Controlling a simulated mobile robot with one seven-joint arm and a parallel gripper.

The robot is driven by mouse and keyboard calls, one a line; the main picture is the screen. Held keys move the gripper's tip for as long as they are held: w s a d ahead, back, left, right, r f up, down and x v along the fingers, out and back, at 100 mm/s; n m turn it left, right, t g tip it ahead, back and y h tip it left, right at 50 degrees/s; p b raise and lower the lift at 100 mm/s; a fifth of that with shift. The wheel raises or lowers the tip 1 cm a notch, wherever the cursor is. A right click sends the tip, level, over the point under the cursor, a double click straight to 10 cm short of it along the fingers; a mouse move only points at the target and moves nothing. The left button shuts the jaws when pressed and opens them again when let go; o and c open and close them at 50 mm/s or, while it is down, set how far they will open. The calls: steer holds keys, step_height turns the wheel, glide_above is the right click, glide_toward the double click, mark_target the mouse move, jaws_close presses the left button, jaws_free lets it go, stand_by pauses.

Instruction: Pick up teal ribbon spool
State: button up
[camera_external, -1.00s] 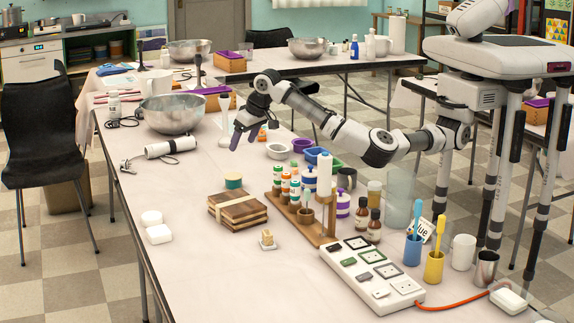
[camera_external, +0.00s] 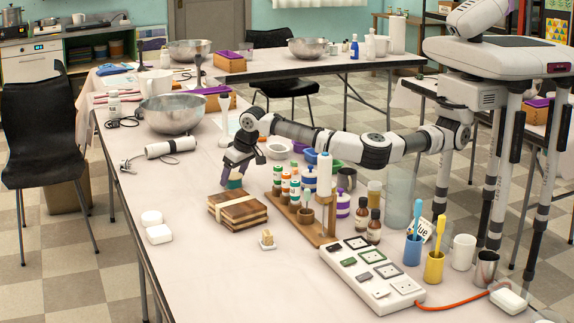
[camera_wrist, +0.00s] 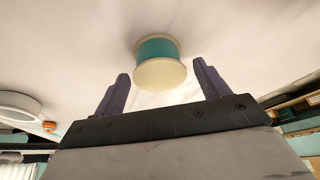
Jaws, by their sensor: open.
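The teal ribbon spool (camera_external: 235,182) stands on the white table behind the banded wooden boards. In the wrist view the spool (camera_wrist: 159,58) has pale end discs and a teal middle, and lies beyond the fingertips, roughly centred between them. My gripper (camera_external: 238,168) is just above the spool in the external view, pointing down, and partly hides it. In the wrist view my gripper's two purple fingers (camera_wrist: 163,78) are spread apart with nothing between them.
Banded wooden boards (camera_external: 238,211) lie just in front of the spool. A wooden rack (camera_external: 300,220) with several small bottles stands to the right. Small bowls (camera_external: 278,151) are behind it. The table left of the boards is mostly clear, with two white pieces (camera_external: 158,234).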

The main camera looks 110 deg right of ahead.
steer(key=shift+w+d+f, duration=0.1)
steer(key=shift+d+f, duration=0.05)
steer(key=shift+f, duration=0.35)
steer(key=c, duration=0.9)
